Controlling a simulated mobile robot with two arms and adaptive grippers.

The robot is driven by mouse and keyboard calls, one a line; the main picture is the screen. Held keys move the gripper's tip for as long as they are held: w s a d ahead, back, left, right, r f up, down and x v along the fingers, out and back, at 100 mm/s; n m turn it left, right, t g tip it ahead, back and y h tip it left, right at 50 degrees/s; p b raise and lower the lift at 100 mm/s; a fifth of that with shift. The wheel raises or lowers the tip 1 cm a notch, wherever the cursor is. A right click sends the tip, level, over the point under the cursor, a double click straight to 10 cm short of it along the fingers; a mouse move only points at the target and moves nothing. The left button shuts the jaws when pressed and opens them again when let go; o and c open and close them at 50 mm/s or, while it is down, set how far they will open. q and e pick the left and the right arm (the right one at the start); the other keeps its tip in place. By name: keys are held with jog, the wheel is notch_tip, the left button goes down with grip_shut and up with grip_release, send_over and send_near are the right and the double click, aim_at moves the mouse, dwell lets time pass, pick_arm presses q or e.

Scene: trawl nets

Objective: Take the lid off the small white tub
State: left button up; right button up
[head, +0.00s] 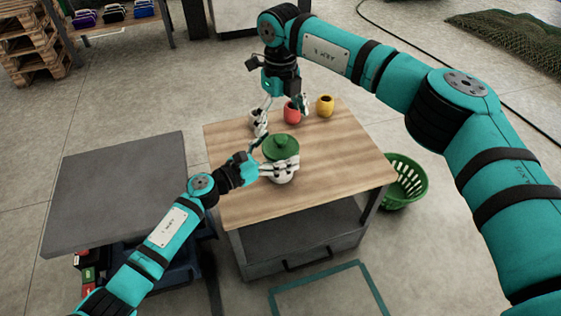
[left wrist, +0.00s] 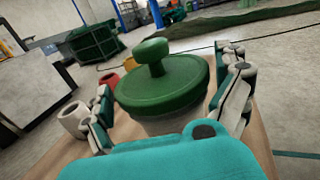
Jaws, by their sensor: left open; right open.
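The small white tub (head: 279,178) stands on the wooden-topped table with its green lid (head: 281,149) in place. The lid is round with a knob on top; it fills the middle of the left wrist view (left wrist: 165,85), with the tub (left wrist: 165,125) below it, largely hidden. My left gripper (head: 277,157) is open, with its fingers on either side of the tub; I cannot tell whether they touch it. My right gripper (head: 282,113) is open and points down behind the lid, near the mugs, with nothing between its fingers.
On the table (head: 345,168) are a red mug (head: 291,114), a yellow mug (head: 325,106) and a white mug (left wrist: 73,117), close to my right gripper. A grey table (head: 110,190) stands to the left. A green basket (head: 412,181) stands on the floor at right.

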aim_at(280, 137)
pick_arm(q)
jog(key=shift+w+d, duration=0.25)
jog(key=shift+d, duration=0.05)
jog(key=shift+c, duration=0.3)
jog(key=c, duration=1.3)
jog(key=shift+c, duration=0.2)
pick_arm(e)
jog(key=shift+r+m, duration=0.15)
jog(key=shift+m, duration=0.15)
jog(key=c, duration=0.5)
jog(key=shift+s+r+m, duration=0.2)
jog(key=shift+m, duration=0.2)
jog(key=shift+c, duration=0.9)
jog(key=r+m, duration=0.1)
jog(key=m, duration=0.1)
jog(key=s+r+m+t, duration=0.1)
jog(key=r+m, duration=0.1)
jog(key=m, duration=0.1)
jog(key=shift+a+r+m, duration=0.1)
jog(key=shift+r+m, duration=0.05)
jog(key=shift+m, duration=0.15)
jog(key=shift+c, duration=1)
jog(key=f, duration=0.3)
jog(key=w+f+m, duration=0.1)
jog(key=f, duration=0.3)
jog(key=f+m, duration=0.1)
jog(key=f, duration=0.2)
jog(key=shift+w+f+t, duration=0.2)
jog(key=shift+f+t, duration=0.1)
jog(key=shift+t, duration=0.1)
